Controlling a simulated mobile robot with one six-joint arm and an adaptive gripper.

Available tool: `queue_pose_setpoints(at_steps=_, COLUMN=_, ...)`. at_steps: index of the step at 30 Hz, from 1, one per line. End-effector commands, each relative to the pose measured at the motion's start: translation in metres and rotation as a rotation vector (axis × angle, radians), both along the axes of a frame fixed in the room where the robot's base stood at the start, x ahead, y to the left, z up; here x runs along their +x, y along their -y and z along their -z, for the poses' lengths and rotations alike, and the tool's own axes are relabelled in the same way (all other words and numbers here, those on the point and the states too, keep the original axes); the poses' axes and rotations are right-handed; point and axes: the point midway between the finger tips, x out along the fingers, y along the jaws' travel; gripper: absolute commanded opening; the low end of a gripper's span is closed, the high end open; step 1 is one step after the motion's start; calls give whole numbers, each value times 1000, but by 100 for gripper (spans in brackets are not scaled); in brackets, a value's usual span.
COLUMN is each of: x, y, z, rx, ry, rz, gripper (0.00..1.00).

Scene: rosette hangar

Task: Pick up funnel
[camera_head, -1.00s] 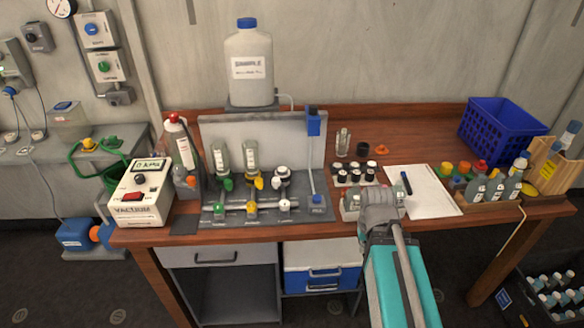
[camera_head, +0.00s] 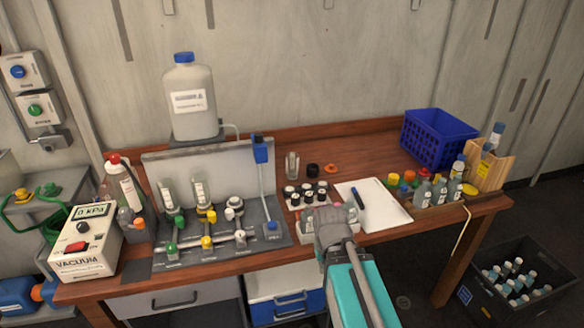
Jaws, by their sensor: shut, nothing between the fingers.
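No thing is plainly recognisable as a single funnel. On the grey filtration rack (camera_head: 225,262) at the left of the bench stand two clear, funnel-like vessels, one over the green valve (camera_head: 171,200) and one over the yellow valve (camera_head: 202,195). The third station, at right, carries a small white and black fitting (camera_head: 234,208). A clear glass cup (camera_head: 292,166) stands alone behind the small vials. My teal and grey arm reaches in from the bottom, right of the rack. My gripper's fingers do not show; the grey end of the arm hides what lies beyond it.
A vacuum box (camera_head: 84,240) stands left of the rack, a large sample bottle (camera_head: 190,100) behind it. Black-capped vials (camera_head: 308,193) and a white sheet (camera_head: 372,207) with a blue pen lie near my arm. A blue basket (camera_head: 438,140) is at back right; a dark crate (camera_head: 515,290) sits on the floor.

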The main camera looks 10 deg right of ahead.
Motion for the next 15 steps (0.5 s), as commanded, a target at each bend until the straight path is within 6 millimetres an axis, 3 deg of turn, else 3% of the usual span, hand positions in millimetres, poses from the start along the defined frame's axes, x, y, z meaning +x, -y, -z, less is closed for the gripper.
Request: queue_pose_setpoints(at_steps=15, x=0, y=0, z=-4, rx=0, ry=0, rz=0, gripper=0)
